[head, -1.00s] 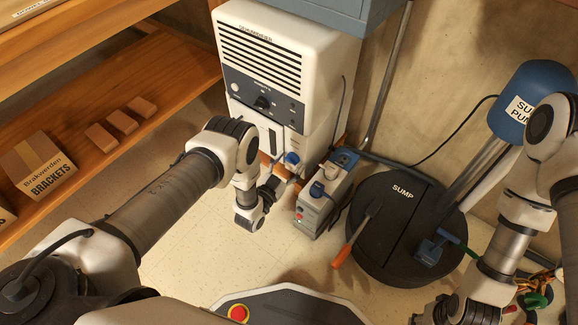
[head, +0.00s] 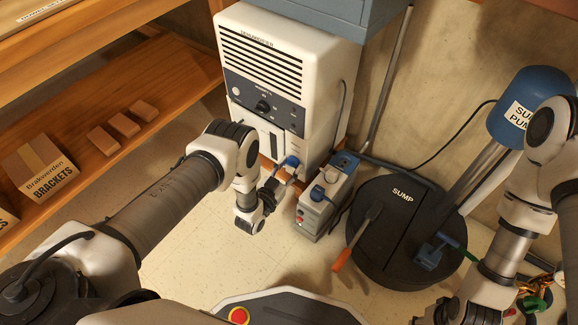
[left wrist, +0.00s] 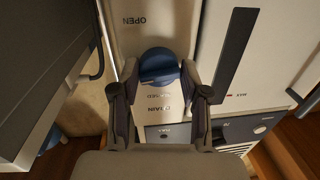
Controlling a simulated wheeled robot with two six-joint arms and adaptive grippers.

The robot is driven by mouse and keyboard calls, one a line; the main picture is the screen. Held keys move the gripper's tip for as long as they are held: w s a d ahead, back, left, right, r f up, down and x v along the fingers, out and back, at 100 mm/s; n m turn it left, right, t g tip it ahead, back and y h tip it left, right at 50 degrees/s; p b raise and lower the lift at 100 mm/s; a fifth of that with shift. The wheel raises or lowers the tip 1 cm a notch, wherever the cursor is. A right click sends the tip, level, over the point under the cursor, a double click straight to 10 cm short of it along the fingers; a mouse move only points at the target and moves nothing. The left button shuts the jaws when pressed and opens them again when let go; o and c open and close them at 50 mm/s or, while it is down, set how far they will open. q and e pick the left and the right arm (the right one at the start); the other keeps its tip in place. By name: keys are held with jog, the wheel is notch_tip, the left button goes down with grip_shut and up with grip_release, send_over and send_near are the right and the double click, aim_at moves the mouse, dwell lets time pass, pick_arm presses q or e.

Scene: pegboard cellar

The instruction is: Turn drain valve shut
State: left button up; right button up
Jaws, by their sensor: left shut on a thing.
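The drain valve is a round blue knob (head: 291,161) low on the front of the white dehumidifier (head: 285,45). In the left wrist view the knob (left wrist: 158,66) sits between my fingertips, near printed words OPEN and DRAIN; part of the lettering by the knob is covered. My left gripper (head: 283,172) is at the knob and shut on it, with one finger on each side; it also shows in the left wrist view (left wrist: 159,75).
A grey and blue box-shaped unit (head: 322,205) stands close right of my left gripper. A black sump lid (head: 385,240) with an orange-handled tool (head: 343,259) is farther right. Wooden shelves (head: 85,170) stand at the left. Pale floor (head: 190,262) is clear in front.

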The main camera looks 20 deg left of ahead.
pick_arm(q)
jog(key=n+p, duration=0.1)
jog(key=n, duration=0.3)
jog(key=shift+d+r, duration=0.15)
jog(key=n+p, duration=0.1)
jog(key=n, duration=0.2)
jog(key=shift+n+g, duration=0.3)
jog(key=n, duration=0.4)
jog(key=shift+h, duration=0.4)
jog(key=shift+w+r+n+g+h, duration=0.1)
jog(key=shift+n+g+h, duration=0.25)
jog(key=shift+n, duration=1.35)
jog(key=o, duration=1.1)
